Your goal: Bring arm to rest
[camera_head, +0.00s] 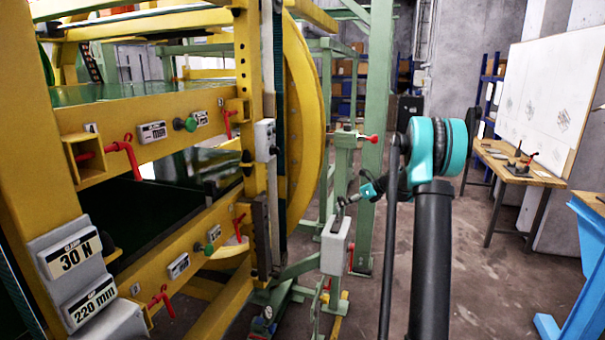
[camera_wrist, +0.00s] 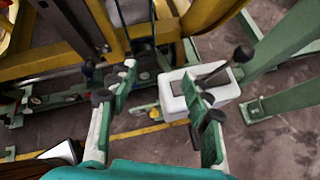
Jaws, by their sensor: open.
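The yellow ring inverter frame (camera_head: 150,215) fills the left. A green post (camera_head: 374,110) stands just behind my wrist. A wooden table (camera_head: 520,170) with a whiteboard (camera_head: 545,90) and a blue bench (camera_head: 590,250) stand right. The floor (camera_head: 485,280) between is clear.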

